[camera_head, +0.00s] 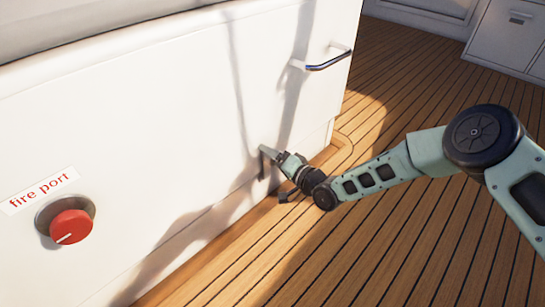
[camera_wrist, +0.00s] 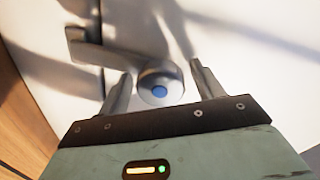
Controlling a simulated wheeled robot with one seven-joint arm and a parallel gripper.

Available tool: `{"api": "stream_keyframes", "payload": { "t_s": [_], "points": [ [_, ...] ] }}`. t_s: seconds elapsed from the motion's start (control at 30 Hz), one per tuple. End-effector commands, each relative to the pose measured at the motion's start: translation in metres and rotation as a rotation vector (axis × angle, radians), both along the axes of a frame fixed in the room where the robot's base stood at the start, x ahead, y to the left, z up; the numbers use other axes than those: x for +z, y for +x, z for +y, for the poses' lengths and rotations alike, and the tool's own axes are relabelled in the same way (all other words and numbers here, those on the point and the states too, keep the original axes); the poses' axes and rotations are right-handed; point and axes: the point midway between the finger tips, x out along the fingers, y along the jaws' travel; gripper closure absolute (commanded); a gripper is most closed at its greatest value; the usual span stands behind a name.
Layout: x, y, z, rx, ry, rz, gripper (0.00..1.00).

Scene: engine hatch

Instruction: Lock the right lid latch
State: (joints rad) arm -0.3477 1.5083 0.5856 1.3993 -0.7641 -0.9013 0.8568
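The latch (camera_wrist: 157,82) shows in the wrist view as a grey round hub with a blue dot and a lever arm reaching to the upper left. It sits on the white panel. My gripper (camera_wrist: 160,72) is open, with one finger on each side of the hub. In the head view my gripper (camera_head: 265,153) is at the low part of the white panel and hides most of the latch there.
A metal handle (camera_head: 328,61) sticks out of the panel at the upper right. A red knob (camera_head: 71,227) under a "fire port" label (camera_head: 40,190) is at the lower left. The wooden deck (camera_head: 390,250) is clear. White cabinets (camera_head: 505,40) stand at the back right.

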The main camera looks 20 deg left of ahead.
Motion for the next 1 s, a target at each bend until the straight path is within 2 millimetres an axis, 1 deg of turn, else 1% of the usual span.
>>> {"api": "stream_keyframes", "payload": {
  "t_s": [0.17,0.27,0.33,0.47,0.8,0.9,1.0],
  "points": [
    [0.002,0.0,-0.002,0.0,0.001,-0.001,0.34],
    [0.004,-0.003,-0.01,-0.002,0.0,-0.001,0.34],
    [0.006,-0.007,-0.019,0.0,-0.001,-0.001,0.34],
    [0.011,-0.017,-0.045,-0.002,-0.001,0.001,0.34],
    [0.016,-0.048,-0.118,-0.002,-0.001,0.003,0.34],
    [0.017,-0.055,-0.135,-0.002,-0.001,0.003,0.34],
    [0.016,-0.061,-0.148,-0.001,-0.001,0.002,0.34]
  ]
}}
